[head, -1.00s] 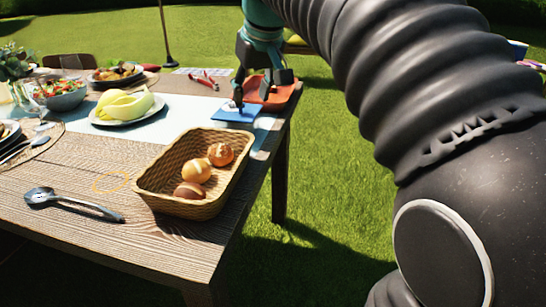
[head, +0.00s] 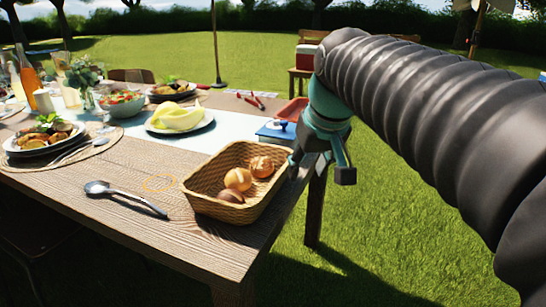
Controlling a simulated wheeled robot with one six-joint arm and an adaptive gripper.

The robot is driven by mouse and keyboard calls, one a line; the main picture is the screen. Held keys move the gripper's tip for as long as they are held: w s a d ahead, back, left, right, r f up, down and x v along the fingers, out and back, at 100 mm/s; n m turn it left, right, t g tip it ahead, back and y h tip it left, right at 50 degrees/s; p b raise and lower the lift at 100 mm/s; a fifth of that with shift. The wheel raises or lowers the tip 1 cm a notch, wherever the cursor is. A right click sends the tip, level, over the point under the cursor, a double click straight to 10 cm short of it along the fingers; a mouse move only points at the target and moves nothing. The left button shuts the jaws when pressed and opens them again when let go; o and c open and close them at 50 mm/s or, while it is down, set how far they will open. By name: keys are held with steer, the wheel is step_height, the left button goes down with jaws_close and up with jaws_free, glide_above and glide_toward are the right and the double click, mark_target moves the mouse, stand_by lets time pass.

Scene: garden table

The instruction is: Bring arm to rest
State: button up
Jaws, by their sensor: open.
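My gripper (head: 322,172) is open and appears empty. In the head view it hangs at the right edge of the wooden table (head: 130,215), just right of the bread basket (head: 212,209). My arm reaches in from the right side of the picture. I cannot tell whether the gripper touches the basket or only overlaps it in the view. The wicker basket holds three bread rolls (head: 238,179). Behind my gripper, a blue item (head: 277,131) and a red-orange tray (head: 291,110) are partly hidden.
A spoon (head: 125,196) lies near the front edge. A plate with yellow food (head: 180,118), plated meals (head: 45,138), a salad bowl (head: 122,104) and bottles (head: 28,75) stand to the left. Red-handled pliers (head: 250,100) lie at the back. Open grass is right of the table.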

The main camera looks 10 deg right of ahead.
stand_by(0.3)
steer(key=s+f+m, duration=0.1)
steer(key=s+f, duration=1.3)
steer(key=f, duration=0.1)
steer(key=shift+f+t, duration=0.3)
steer(key=shift+f, duration=0.1)
steer(key=shift+a, duration=0.1)
